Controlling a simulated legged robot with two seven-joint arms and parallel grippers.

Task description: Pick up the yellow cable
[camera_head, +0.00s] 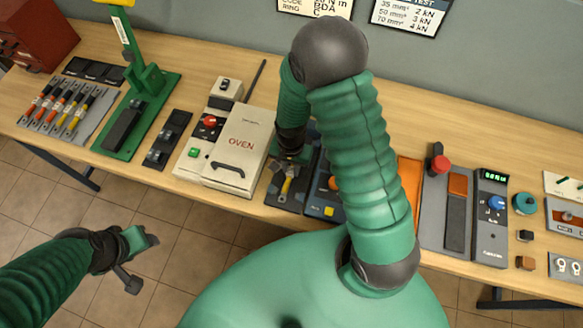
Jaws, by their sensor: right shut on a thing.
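My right gripper (289,163) reaches down over a small dark fixture (272,186) on the bench, just right of the oven. A short yellow piece (286,187), which looks like the yellow cable, shows right below its fingers. The gripper is shut on it; the fingers and the upper end of the piece are partly hidden, and I cannot tell whether it touches the fixture. Other cables with orange, red and yellow parts lie in a grey rack (95,124) at the left. My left gripper (142,262) is open and empty, over the floor before the bench.
The cream oven (240,148) stands close left of my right gripper. A green lever press (150,84) stands farther left. My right arm hides part of the blue device (321,201). A grey device with a red knob (440,164) and a meter (491,232) stand right.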

